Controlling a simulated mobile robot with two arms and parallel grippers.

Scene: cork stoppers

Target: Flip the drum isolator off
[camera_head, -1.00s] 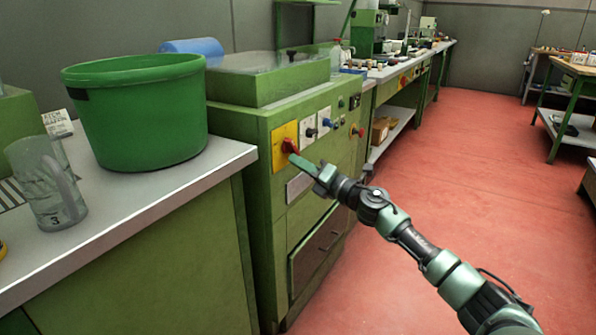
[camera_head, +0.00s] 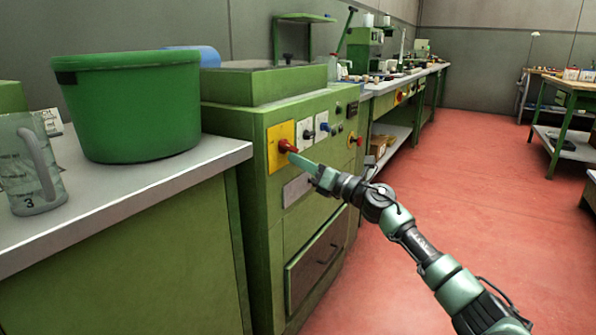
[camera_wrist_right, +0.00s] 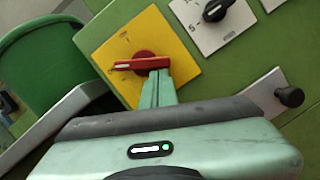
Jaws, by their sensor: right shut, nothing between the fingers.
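The drum isolator is a red rotary handle (camera_head: 287,146) on a yellow plate (camera_head: 276,158) on the front of the green machine. In the right wrist view the red handle (camera_wrist_right: 133,65) points left across the yellow plate (camera_wrist_right: 182,58), roughly level in the picture. My right gripper (camera_head: 292,156) is shut and empty, its fingertips at the handle; in the right wrist view the fingertips (camera_wrist_right: 157,74) are at the hub and right end of the handle. I cannot tell whether they touch it. My left gripper is not in view.
A green tub (camera_head: 130,115) and a clear jug (camera_head: 35,175) stand on the left bench. The red floor (camera_head: 440,190) is open to the right.

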